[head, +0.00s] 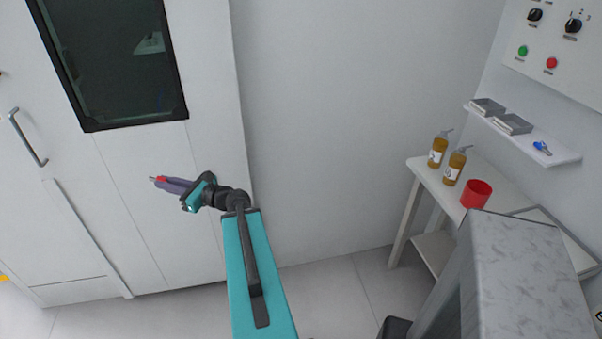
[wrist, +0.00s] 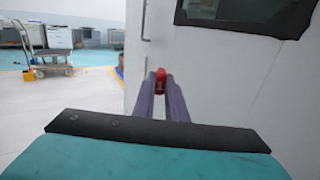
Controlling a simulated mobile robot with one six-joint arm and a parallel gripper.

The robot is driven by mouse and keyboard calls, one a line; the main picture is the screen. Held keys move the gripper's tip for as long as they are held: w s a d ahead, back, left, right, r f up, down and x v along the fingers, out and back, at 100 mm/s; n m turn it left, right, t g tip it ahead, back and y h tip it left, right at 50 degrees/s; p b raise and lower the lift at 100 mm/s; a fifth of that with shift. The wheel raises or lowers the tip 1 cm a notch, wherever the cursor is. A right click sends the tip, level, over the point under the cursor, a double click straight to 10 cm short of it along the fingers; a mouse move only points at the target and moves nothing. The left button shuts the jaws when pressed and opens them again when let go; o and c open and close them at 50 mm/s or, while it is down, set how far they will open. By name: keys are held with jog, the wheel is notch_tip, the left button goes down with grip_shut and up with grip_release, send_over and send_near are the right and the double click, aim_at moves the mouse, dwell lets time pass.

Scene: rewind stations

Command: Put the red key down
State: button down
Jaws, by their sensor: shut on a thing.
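The red key (head: 161,179) is small and sits between the fingertips of my gripper (head: 166,182), held in the air in front of the white cabinet wall. In the wrist view the red key (wrist: 160,74) shows at the tips of the two purple-grey fingers of my gripper (wrist: 160,82), which are shut on it. In the head view a short metal part sticks out beyond the red part. Nothing supports the key other than the fingers.
A white wall shelf (head: 554,149) holds grey boxes (head: 512,124) and a blue key (head: 542,147). A white side table (head: 428,172) carries two amber bottles (head: 454,168) and a red cup (head: 476,194). Free floor (head: 345,290) lies between.

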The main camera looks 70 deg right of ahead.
jog(key=s+d+f+m+g+h+b, duration=0.3)
jog(key=s+d+m+h, duration=0.7)
jog(key=s+d, duration=1.65)
jog(key=s+d+f+m+g+h, duration=0.2)
jog(key=s+g+h, duration=0.15)
jog(key=s, duration=0.85)
jog(key=s+d+f+m+g+h, duration=0.15)
jog(key=s+g, duration=0.25)
jog(key=s, duration=0.7)
jog(key=s+d+f+m+g+h, duration=0.1)
jog(key=s+d+m+g+h, duration=0.25)
jog(key=s, duration=0.85)
jog(key=s+a+f+m+g, duration=0.1)
jog(key=s+a+f+g, duration=0.1)
jog(key=s, duration=0.8)
jog(key=s+a+f+m+g+b, duration=0.1)
jog(key=s+a+g, duration=0.3)
jog(key=s, duration=0.7)
jog(key=shift+s+f+m+g, duration=0.25)
jog(key=shift+f+m+g, duration=0.15)
jog(key=shift+m+g, duration=0.5)
jog(key=shift+w+b, duration=0.1)
jog(key=shift+b, duration=0.2)
